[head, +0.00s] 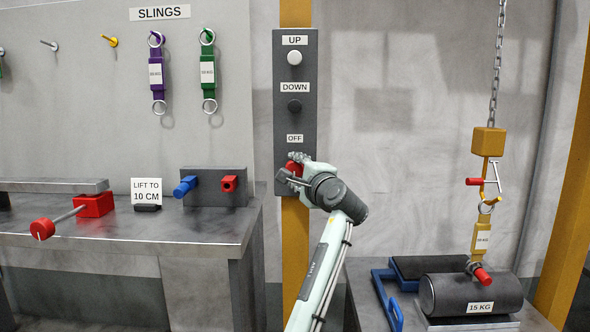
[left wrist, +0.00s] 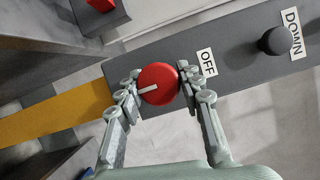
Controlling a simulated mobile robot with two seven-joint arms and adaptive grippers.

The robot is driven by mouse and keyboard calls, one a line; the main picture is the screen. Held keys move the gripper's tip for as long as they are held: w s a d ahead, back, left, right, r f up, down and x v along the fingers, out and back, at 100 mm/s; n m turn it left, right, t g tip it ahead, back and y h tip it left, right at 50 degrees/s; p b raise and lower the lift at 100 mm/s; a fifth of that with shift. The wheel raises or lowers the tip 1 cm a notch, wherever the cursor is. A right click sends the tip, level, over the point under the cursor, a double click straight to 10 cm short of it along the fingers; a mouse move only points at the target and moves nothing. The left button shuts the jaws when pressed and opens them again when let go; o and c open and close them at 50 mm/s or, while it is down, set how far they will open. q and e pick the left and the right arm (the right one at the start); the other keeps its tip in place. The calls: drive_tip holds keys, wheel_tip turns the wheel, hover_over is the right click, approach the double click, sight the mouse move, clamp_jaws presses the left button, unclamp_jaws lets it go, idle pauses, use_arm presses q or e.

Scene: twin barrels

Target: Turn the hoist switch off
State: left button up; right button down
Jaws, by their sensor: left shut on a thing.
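The hoist switch is a round red knob (head: 292,167) below the OFF label (head: 295,139) on a dark upright panel (head: 309,110). In the left wrist view the red knob (left wrist: 158,76) shows a white pointer line running from its middle towards its left edge. My left gripper (head: 294,172) is shut on the knob, with one finger on either side of it in the left wrist view (left wrist: 159,88). The gripper hides part of the knob in the head view. My right gripper is not in view.
Above the knob are a black DOWN button (head: 294,106) and a white UP button (head: 294,58). A workbench (head: 190,228) stands at left. At right a chain hook (head: 489,196) holds a yellow sling (head: 482,226) above a 15 KG barrel (head: 450,291).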

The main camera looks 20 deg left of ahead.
use_arm(q)
drive_tip(key=o, duration=1.2)
drive_tip(key=shift+c, duration=0.2)
drive_tip(key=v, duration=1.2)
drive_tip(key=shift+f, duration=0.1)
